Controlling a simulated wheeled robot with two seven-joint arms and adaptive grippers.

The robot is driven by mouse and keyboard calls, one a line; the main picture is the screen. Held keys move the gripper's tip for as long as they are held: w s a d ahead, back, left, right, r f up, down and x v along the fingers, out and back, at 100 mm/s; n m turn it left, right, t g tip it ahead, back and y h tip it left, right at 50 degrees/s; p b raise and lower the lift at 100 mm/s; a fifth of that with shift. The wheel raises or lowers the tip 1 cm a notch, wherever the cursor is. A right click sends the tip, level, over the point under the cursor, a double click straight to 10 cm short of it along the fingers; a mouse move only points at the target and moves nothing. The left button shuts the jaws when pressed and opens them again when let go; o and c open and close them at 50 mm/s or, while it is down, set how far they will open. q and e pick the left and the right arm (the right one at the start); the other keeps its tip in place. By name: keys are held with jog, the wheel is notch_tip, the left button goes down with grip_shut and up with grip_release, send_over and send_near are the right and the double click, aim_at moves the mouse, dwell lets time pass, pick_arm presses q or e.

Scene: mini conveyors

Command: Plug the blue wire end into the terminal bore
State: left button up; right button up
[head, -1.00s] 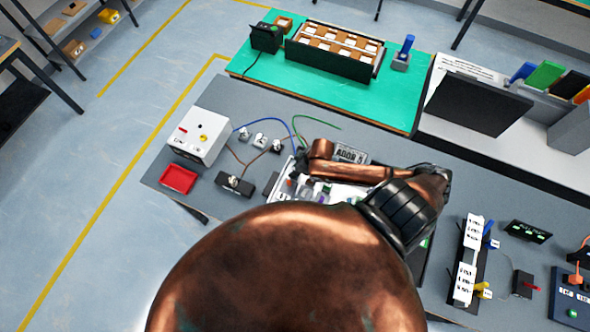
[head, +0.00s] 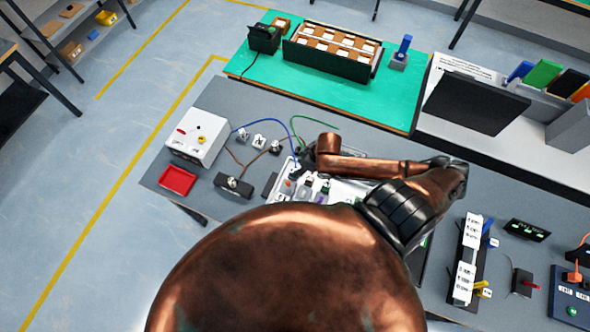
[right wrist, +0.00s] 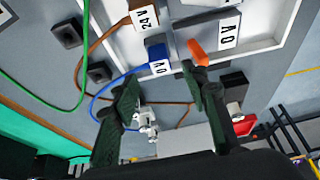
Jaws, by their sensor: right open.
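My right gripper (right wrist: 160,77) is open, with its two dark fingers apart and nothing visible between the tips. In the head view it is small and dark (head: 303,162) at the tray's upper left corner. A blue block with a white 0V tag (right wrist: 157,53) lies just beyond the fingertips in the wrist view. The blue wire (right wrist: 98,98) curves up to it from the left; it also shows in the head view (head: 291,124). An orange piece (right wrist: 198,52) and a grey block labelled 0V (right wrist: 222,33) sit right of it. I cannot make out a bore. My left gripper is out of view.
A brown block tagged 24V (right wrist: 143,14) is close to the blue one. A green wire (right wrist: 45,108) and brown wires run nearby. In the head view a white box (head: 198,135), a red tray (head: 177,180) and small grey clamps (head: 258,141) stand left on the grey table.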

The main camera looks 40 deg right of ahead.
jog(key=v, duration=0.6)
dwell(0.5)
